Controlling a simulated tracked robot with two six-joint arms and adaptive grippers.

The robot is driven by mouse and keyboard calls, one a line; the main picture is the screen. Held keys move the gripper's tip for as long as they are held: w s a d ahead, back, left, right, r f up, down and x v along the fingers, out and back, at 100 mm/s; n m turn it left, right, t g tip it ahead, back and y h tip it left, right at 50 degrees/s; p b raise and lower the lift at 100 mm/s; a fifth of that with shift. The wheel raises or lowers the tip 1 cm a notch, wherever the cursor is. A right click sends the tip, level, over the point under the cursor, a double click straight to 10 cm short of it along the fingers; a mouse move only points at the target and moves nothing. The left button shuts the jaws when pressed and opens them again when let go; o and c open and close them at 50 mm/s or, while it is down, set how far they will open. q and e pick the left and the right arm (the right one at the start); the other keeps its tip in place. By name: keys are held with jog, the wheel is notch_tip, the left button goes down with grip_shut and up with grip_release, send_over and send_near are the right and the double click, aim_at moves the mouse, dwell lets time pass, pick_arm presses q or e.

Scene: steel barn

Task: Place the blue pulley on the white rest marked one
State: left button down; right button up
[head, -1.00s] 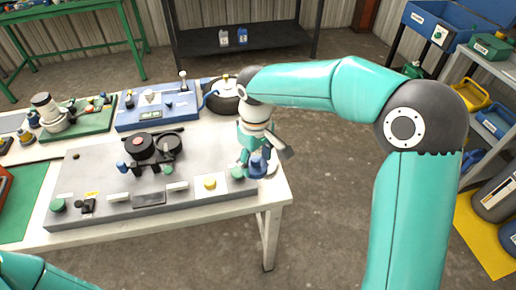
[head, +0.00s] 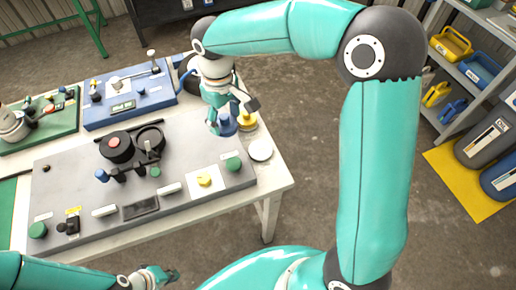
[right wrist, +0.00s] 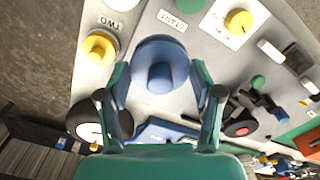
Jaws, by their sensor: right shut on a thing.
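My right gripper (right wrist: 160,85) is shut on the blue pulley (right wrist: 160,72), with a finger on each side of it. In the head view the blue pulley (head: 226,126) is over the far right corner of the grey panel. A yellow pulley (head: 247,119) sits beside it at the table's right edge, and it also shows in the right wrist view (right wrist: 99,47). An empty white round rest (head: 261,149) is nearer the front. A "TWO" label lies between them; I cannot read a "one" mark. My left gripper (head: 160,275) is low in the head view, its jaws unclear.
The grey panel (head: 100,210) carries a black two-wheeled device (head: 130,145), a green button (head: 233,163) and a yellow button (head: 204,180). Floor is open right of the table.

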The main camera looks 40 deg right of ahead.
jog(key=shift+d+r+n+b, duration=0.4)
jog(key=shift+d+n, duration=0.1)
jog(key=shift+n, duration=0.5)
jog(key=s+d+r+n+b, duration=0.2)
jog(key=d+r+n+b, duration=0.1)
jog(key=n, duration=0.7)
jog(key=s+d+r+n+b, duration=0.2)
jog(key=d+r+n, duration=0.2)
jog(key=n, duration=0.6)
jog(key=b, duration=0.2)
send_over(261, 150)
jog(key=f, duration=1.5)
jog(key=shift+w+f, duration=0.2)
jog(key=shift+f, duration=0.1)
notch_tip(261, 150, down, 3)
jog(key=shift+s+f, duration=0.1)
jog(key=shift+f, duration=0.05)
grip_shut()
jog(key=shift+s+f, duration=0.1)
jog(key=shift+f, duration=0.3)
jog(key=o, duration=0.9)
grip_release()
jog(key=shift+f, duration=0.1)
jog(key=o, duration=0.3)
jog(key=shift+o, duration=0.2)
jog(key=shift+r, duration=0.2)
